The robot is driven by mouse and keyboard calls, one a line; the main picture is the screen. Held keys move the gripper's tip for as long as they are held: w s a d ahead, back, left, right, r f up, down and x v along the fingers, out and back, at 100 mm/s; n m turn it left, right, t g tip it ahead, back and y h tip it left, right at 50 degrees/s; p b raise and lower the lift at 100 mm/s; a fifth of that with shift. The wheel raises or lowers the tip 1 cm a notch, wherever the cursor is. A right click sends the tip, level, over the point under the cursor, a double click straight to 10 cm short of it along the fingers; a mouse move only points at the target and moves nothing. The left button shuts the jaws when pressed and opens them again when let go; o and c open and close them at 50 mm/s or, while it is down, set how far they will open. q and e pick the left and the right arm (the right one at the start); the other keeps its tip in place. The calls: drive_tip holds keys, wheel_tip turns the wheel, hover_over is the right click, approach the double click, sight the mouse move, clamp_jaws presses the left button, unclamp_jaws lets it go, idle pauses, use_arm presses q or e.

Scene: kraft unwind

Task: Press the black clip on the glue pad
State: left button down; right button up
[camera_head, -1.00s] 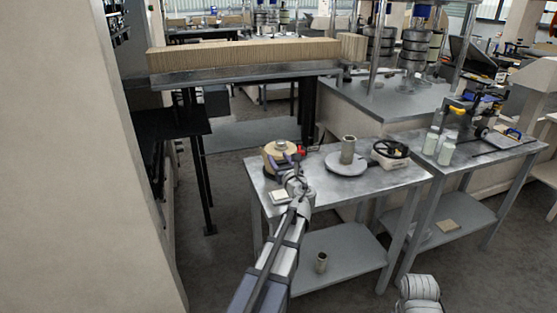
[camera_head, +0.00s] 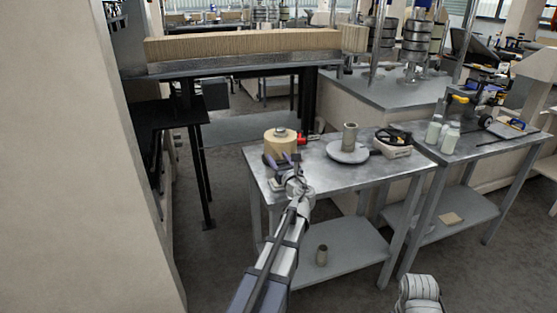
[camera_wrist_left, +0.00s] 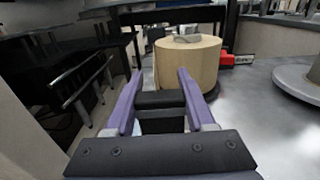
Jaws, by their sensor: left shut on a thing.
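My left gripper (camera_head: 280,160) reaches over the left front corner of the metal table. In the left wrist view its two purple fingers (camera_wrist_left: 158,92) are shut on the black clip (camera_wrist_left: 160,99), a dark block between them. The clip is hard to make out in the head view. A small pale pad, which looks like the glue pad (camera_head: 276,184), lies on the table's left corner beside the gripper, partly covered by it. In the wrist view the gripper and clip hide the surface below, so I cannot tell whether the clip touches the pad.
A kraft roll (camera_head: 279,144) stands just beyond the gripper, with a red item (camera_head: 307,139) beside it. The table's front middle is clear.

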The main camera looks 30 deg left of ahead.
use_arm(q)
drive_tip(key=shift+s+f+b, duration=0.1)
drive_tip(key=shift+f+b, duration=0.4)
drive_tip(key=shift+b, duration=0.1)
idle(1.7)
wheel_tip(320, 180, up, 7)
drive_tip(key=p, duration=0.7)
idle(0.3)
drive_tip(key=shift+r, duration=0.1)
idle(0.4)
wheel_tip(320, 180, up, 9)
drive_tip(key=p, duration=0.9)
